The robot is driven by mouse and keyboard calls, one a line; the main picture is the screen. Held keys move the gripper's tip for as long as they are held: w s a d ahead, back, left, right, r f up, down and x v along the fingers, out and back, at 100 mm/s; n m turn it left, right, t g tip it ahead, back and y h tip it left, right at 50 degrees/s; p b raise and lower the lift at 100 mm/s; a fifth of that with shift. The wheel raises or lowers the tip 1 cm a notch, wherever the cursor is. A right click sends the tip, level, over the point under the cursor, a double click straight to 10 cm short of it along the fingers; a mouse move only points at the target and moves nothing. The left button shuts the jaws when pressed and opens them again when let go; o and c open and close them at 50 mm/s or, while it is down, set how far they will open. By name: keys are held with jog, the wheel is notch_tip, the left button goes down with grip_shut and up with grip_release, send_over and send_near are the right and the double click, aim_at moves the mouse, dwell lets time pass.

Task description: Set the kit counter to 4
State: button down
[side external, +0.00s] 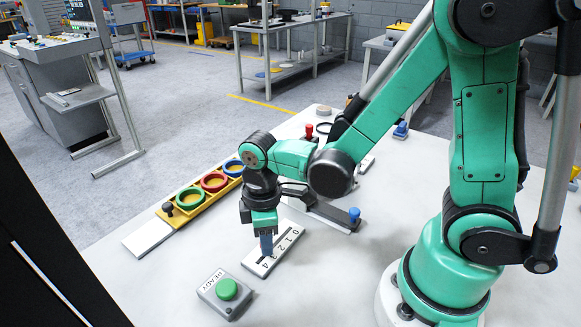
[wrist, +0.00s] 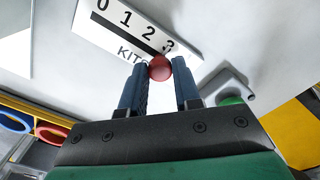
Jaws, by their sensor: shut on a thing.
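The kit counter (side external: 254,268) is a white plate with a row of digits and a dark slot, lying on the table in front of my arm. In the wrist view the plate (wrist: 96,32) shows 0, 1, 2 and 3, with part of the word KITS; the 4 is hidden. A round red knob (wrist: 160,68) sits between my fingertips, below the 3 in the picture. I cannot tell its exact mark. My gripper (side external: 267,250) points down over the 3–4 end and is shut on the knob; it also shows in the wrist view (wrist: 160,82). In the side view the fingers hide the knob.
A grey box with a green READY button (side external: 228,289) stands close to the counter's near end. A yellow tray (side external: 174,219) with green, red and blue rings lies behind, left. A blue-knobbed fixture (side external: 354,214) is to the right. The front table area is clear.

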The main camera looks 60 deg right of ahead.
aim_at(257, 263)
jog(key=shift+a, duration=0.1)
dwell(0.4)
jog(key=shift+a, duration=1.3)
jog(key=c, duration=0.6)
grip_release()
jog(key=shift+d, duration=0.1)
jog(key=shift+r, duration=2.8)
jog(key=d+r+m+t, duration=0.2)
jog(key=m, duration=0.1)
jog(key=d+r+m+t, duration=0.1)
jog(key=d+m+t, duration=0.1)
jog(key=d+m, duration=0.1)
jog(key=d+r+m+t, duration=0.2)
jog(key=m+t, duration=0.1)
jog(key=shift+w+d+r, duration=0.1)
jog(key=shift+d+r, duration=0.05)
jog(key=shift+r, duration=0.2)
